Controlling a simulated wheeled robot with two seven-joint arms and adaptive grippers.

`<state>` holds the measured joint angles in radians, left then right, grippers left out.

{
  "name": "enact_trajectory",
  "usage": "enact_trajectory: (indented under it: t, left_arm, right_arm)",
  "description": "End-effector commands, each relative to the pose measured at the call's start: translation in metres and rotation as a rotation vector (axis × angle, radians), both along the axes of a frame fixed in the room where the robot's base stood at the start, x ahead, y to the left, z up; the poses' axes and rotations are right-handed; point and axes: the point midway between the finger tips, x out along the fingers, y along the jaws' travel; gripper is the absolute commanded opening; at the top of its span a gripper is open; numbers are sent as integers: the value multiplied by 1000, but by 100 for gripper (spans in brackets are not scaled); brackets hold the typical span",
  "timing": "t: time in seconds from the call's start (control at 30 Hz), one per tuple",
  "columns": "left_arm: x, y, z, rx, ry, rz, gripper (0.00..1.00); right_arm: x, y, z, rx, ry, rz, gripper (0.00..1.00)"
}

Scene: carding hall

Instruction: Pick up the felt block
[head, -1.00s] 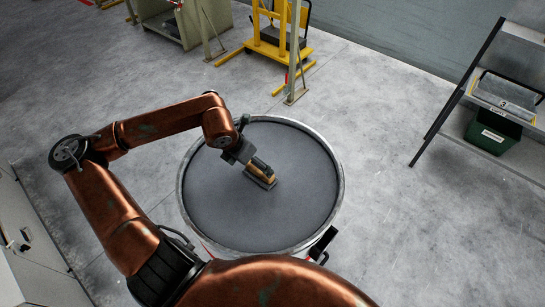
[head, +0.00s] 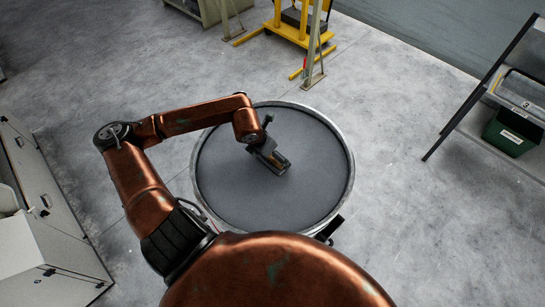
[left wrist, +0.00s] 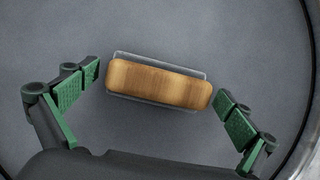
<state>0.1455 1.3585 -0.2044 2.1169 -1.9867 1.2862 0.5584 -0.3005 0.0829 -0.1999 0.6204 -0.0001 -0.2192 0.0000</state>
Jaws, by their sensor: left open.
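The felt block (left wrist: 158,84) has a wooden top over a grey base. It lies on the grey surface of a round, metal-rimmed table (head: 225,190). In the left wrist view my left gripper (left wrist: 158,88) is open, with one green-padded finger beyond each end of the block. My right gripper is not in view.
A shelf rack (head: 475,90) with a green bin (head: 512,132) stands at the right. A yellow wheeled frame (head: 300,35) stands at the back. White cabinets (head: 40,190) are at the left. The table around the block is clear.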

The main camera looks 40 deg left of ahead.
Motion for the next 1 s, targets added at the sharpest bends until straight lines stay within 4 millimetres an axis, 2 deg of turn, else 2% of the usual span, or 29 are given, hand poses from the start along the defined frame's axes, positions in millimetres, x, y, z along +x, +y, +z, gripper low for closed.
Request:
enact_trajectory:
  t: [0.07, 0.6, 1.0]
  left_arm:
    - [0, 0, 0, 0, 0, 0, 98]
    - [0, 0, 0, 0, 0, 0, 61]
    - [1, 0, 7, 1, -3, -1, 60]
  right_arm:
    - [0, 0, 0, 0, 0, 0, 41]
    - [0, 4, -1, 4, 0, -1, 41]
    - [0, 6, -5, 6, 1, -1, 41]
